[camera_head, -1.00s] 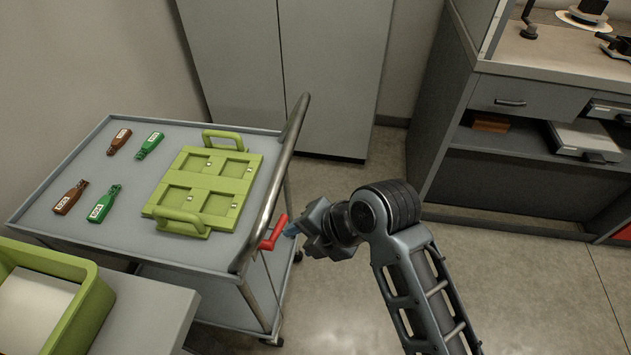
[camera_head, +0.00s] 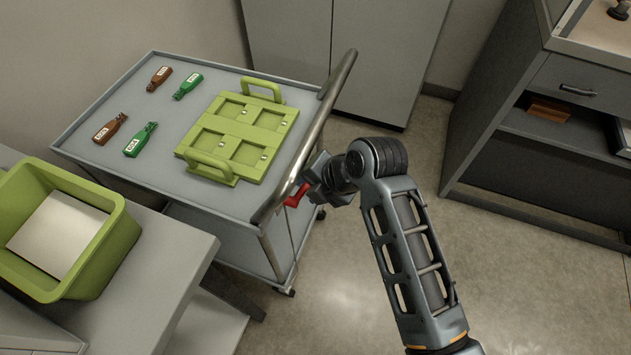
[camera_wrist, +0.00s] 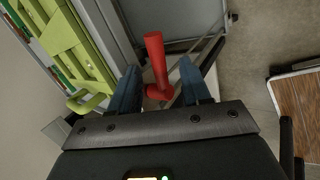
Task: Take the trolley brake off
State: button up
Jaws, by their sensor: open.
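The grey trolley (camera_head: 85,148) stands at the left with a metal push handle (camera_head: 318,128) along its right end. The red brake lever (camera_head: 296,195) sticks out below the handle, partly hidden by my gripper (camera_head: 313,178). In the wrist view the red lever (camera_wrist: 156,62) runs between the two blue fingers of my gripper (camera_wrist: 158,88). The fingers are open, one on each side of the lever, with gaps showing between them and it. The lever's lower end bends to the left near the gripper's palm.
A green tray (camera_head: 240,135) with two handles lies on the trolley, beside several brown and green tagged pieces (camera_head: 140,140). A green bin (camera_head: 120,225) sits on a bench at lower left. A cabinet (camera_head: 375,60) stands behind, and a workbench (camera_head: 545,125) at right. Floor between is clear.

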grip_shut()
jog(key=shift+w+d+f+m+g+p, duration=0.1)
jog(key=shift+w+f+m+g+p, duration=0.15)
jog(key=shift+g, duration=0.45)
jog(key=shift+f+m+g+y, duration=0.3)
jog(key=shift+g+y, duration=0.2)
jog(key=shift+g, duration=0.3)
jog(key=shift+f, duration=0.1)
jog(key=g+b, duration=0.1)
jog(key=f+m+g+y+b, duration=0.1)
jog(key=shift+g, duration=0.4)
